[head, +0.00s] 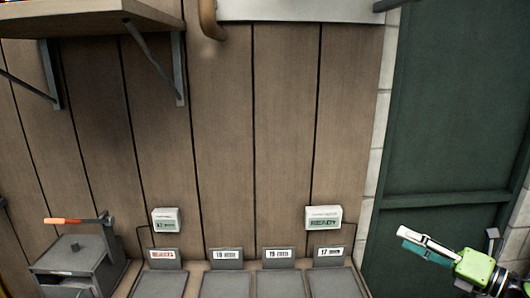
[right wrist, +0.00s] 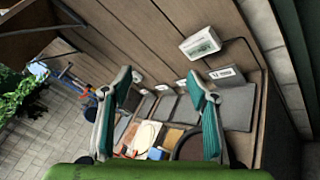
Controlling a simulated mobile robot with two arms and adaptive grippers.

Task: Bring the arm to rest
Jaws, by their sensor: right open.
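My right gripper (head: 403,238) is at the lower right of the head view, in front of the dark green door. In the right wrist view its two teal-lined fingers (right wrist: 160,80) stand wide apart with nothing between them. Beyond the fingers, some way off, lie a counter and its items. My left gripper is not in view.
A row of grey plates with label stands (head: 279,258) lines the counter. A READY display box (head: 323,217) is on the plank wall, left of the door (head: 440,130). A grey box with an orange handle (head: 75,262) stands left. A bracketed shelf (head: 85,17) juts out above.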

